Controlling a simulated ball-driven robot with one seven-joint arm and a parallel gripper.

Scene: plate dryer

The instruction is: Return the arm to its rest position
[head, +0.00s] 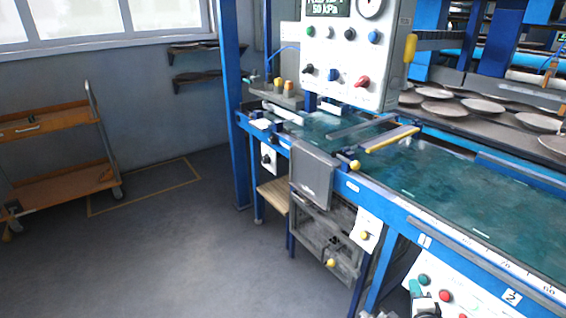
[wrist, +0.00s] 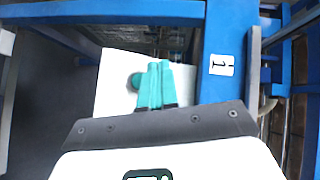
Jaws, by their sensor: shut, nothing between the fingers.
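My gripper (wrist: 154,84) shows in the wrist view with its two teal fingers together and nothing between them. The fingers point at a white control panel (wrist: 111,82), and a green button (wrist: 134,80) shows just beside the fingertips. Whether the fingertips touch the panel, I cannot tell. In the head view my gripper (head: 414,288) is at the bottom edge, in front of the white panel, next to a green button (head: 424,280) and a red button (head: 446,295). Most of my arm is out of the head view.
The blue-framed plate dryer table (head: 460,195) with its green belt fills the right side. A grey control box (head: 345,50) hangs above it. Several plates (head: 482,104) lie on the far surface. A wooden cart (head: 60,185) stands left. The floor (head: 180,250) between is clear.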

